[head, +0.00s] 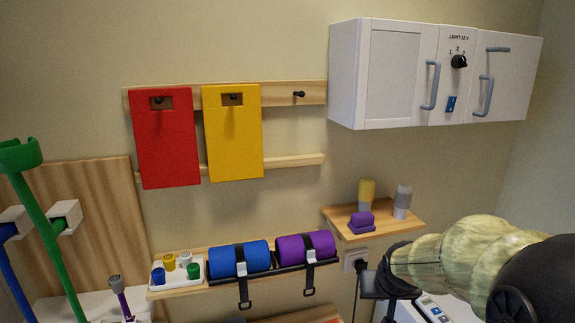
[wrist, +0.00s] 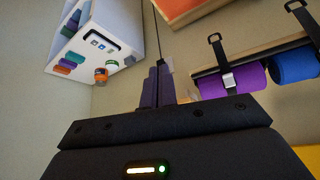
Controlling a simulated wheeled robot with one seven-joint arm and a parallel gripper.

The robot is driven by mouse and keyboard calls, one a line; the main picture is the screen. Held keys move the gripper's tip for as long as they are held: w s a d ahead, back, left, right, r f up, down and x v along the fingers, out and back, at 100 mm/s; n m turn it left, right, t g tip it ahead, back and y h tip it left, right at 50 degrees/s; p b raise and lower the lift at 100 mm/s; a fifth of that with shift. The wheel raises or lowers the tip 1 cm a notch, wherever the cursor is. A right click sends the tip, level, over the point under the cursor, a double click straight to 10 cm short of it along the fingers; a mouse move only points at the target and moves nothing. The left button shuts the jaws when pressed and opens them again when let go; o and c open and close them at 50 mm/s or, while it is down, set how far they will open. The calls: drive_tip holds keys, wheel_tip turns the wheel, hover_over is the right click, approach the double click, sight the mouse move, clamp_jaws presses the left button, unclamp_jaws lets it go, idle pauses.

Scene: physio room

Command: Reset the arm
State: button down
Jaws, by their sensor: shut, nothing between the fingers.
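My arm enters the head view from the lower right, with a pale green, mottled sleeve over its links. My gripper (head: 376,284) is at its left end, low in the picture below the small wooden shelf, dark and partly hidden by the arm. In the wrist view my gripper (wrist: 157,84) shows two dark purple fingers pressed together with nothing between them. It hangs clear of the things around it, as far as I can tell.
The small shelf (head: 408,217) holds bottles and a purple block (head: 361,222). Blue (head: 238,258) and purple (head: 304,246) rolls are strapped to the left. A white cabinet (head: 392,72) hangs above. A white unit (wrist: 112,40) with coloured items is near the fingers.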

drive_tip(key=s+a+f+g, duration=0.2)
drive_tip(key=s+f, duration=0.2)
drive_tip(key=s, duration=0.3)
drive_tip(key=s+a+f+n+g, duration=0.1)
drive_tip(key=s+a+f, duration=0.2)
drive_tip(key=s+f, duration=0.2)
drive_tip(key=s, duration=0.2)
drive_tip(key=shift+s+f+g+y, duration=0.2)
drive_tip(key=shift+s+g+y, duration=0.2)
drive_tip(key=shift+w, duration=0.1)
